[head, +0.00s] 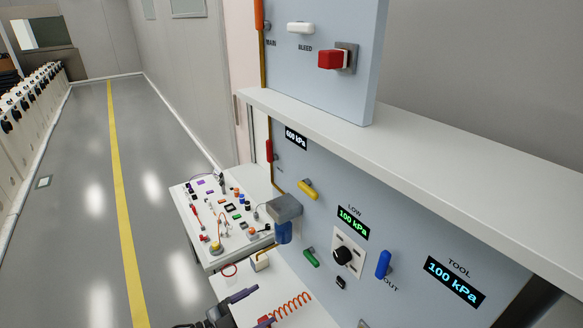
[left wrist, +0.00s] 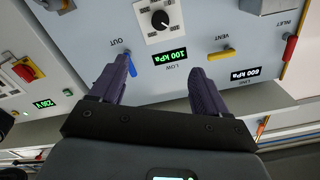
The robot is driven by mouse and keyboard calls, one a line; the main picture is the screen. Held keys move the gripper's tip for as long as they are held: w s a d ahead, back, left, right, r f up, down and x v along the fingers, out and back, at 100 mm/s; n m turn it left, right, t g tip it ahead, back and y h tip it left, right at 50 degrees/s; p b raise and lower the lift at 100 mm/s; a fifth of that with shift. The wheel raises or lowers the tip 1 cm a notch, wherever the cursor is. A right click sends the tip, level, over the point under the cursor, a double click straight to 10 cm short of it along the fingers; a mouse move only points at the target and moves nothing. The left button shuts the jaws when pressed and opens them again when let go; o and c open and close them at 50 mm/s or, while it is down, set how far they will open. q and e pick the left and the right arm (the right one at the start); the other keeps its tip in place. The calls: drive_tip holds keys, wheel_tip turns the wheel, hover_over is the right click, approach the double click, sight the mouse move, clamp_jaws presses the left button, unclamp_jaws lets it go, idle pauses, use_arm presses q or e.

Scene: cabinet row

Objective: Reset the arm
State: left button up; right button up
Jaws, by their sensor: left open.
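My left gripper (head: 228,309) shows at the bottom edge of the head view, low in front of the cabinet panel, partly cut off. In the left wrist view my left gripper (left wrist: 160,85) has its two dark fingers wide apart with nothing between them. That view shows the panel upside down, with the 100 kPa LOW display (left wrist: 169,55) beyond the gap and the blue OUT handle (left wrist: 130,66) beside the left finger. I cannot tell whether the finger touches that handle. My right gripper is in neither view.
The panel carries a black knob (head: 343,255), a yellow handle (head: 308,189), a green handle (head: 311,257) and a blue handle (head: 383,264). A white shelf (head: 420,160) juts out above. A cart with small parts (head: 205,258) stands behind.

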use_arm(q)
drive_tip(key=s+d+r+n+t+y+p, duration=0.1)
drive_tip(key=s+d+n+y+p, duration=0.15)
drive_tip(key=s+p, duration=0.4)
drive_tip(key=s+d+r+n+t+y+p, duration=0.1)
drive_tip(key=s+n+p, duration=0.3)
drive_tip(key=s+p, duration=0.25)
drive_tip(key=s+a+r+n+g+y+p, duration=0.1)
drive_tip(key=s+a+n+g+y, duration=0.3)
drive_tip(key=s+a, duration=0.4)
drive_tip(key=s+a+r+n+g+y+p, duration=0.2)
drive_tip(key=s+a+n+g+y+p, duration=0.1)
drive_tip(key=s+a+y, duration=0.4)
drive_tip(key=shift+s+a+r+n+g, duration=0.25)
drive_tip(key=shift+s+a+n+g, duration=0.2)
drive_tip(key=shift+s+a+g, duration=0.35)
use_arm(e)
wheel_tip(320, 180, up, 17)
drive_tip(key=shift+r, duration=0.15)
use_arm(q)
drive_tip(key=shift+w, duration=0.1)
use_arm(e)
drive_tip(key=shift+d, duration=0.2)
